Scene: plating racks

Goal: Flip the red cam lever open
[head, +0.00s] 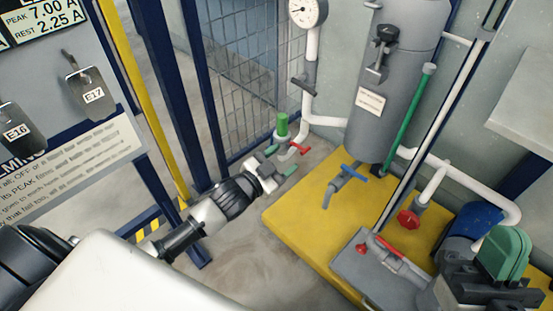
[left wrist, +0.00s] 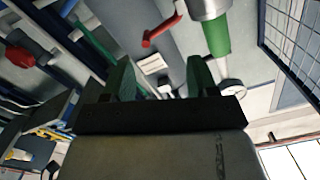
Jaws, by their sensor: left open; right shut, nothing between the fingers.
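A red lever (head: 299,149) sticks out to the right below a green cylinder (head: 282,124) on a pale pipe fitting at the back, near the mesh fence. In the left wrist view the red lever (left wrist: 160,31) shows ahead of the fingers, left of the green cylinder (left wrist: 216,36). My left gripper (head: 279,164) is open and empty, just in front of and below the lever. Its two green fingers (left wrist: 161,80) appear apart from the lever. My right gripper (head: 505,252) is shut and empty at the lower right, far from this fitting.
A yellow platform (head: 290,210) carries a grey tank (head: 395,90), a blue-handled tap (head: 350,175) and a red valve wheel (head: 408,219). Another red handle (head: 384,247) lies on a grey plate. A mesh fence (head: 245,75) stands behind.

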